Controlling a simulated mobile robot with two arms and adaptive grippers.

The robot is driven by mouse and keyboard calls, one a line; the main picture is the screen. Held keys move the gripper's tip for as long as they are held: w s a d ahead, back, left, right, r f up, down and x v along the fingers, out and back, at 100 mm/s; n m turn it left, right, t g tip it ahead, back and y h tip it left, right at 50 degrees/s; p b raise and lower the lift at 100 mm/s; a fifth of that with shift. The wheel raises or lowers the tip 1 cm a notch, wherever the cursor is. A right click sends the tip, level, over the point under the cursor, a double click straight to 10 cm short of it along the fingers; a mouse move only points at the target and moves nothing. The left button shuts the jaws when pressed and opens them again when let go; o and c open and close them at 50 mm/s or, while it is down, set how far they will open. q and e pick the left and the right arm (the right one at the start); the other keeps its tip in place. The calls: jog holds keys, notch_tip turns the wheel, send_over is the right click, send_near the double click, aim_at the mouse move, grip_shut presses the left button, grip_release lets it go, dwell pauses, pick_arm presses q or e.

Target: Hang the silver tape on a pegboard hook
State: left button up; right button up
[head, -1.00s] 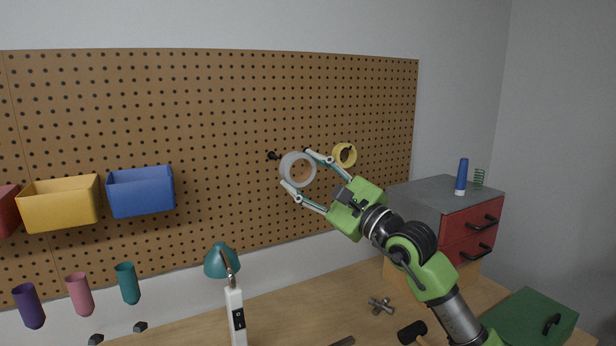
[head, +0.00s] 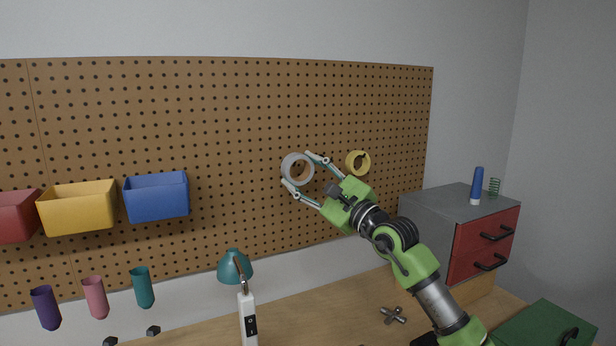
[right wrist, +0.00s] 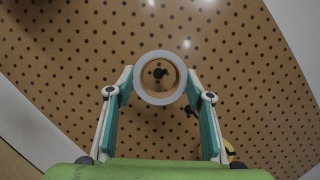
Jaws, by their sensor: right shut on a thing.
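The silver tape (head: 286,166) is a pale grey ring held in front of the pegboard (head: 230,110). My right gripper (head: 297,168) is shut on it, one finger on each side of its outer rim. In the right wrist view the tape (right wrist: 138,80) sits between the fingertips, and a black hook (right wrist: 160,73) shows through its hole. I cannot tell whether the hook's tip is inside the ring or still behind it. In the head view the tape hides this hook. My left gripper is not in view.
A yellow tape (head: 352,164) hangs just right of the silver one. Another black hook (right wrist: 191,110) shows in the right wrist view. Blue (head: 157,199) and yellow (head: 78,212) bins are on the board at left. A teal lamp (head: 234,266) stands below; a red drawer cabinet (head: 484,240) stands right.

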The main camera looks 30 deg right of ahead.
jog(key=shift+w+d+f+b, duration=0.1)
jog(key=shift+w+f+b, duration=0.2)
jog(key=shift+w, duration=0.45)
jog(key=shift+w+f+b, duration=0.25)
jog(key=shift+w+b, duration=0.1)
jog(key=shift+w, duration=0.4)
jog(key=shift+w+d+f+b, duration=0.1)
jog(key=shift+w+f+b, duration=0.2)
jog(key=shift+w, duration=0.45)
jog(key=shift+a+f, duration=0.1)
jog(key=o, duration=1.2)
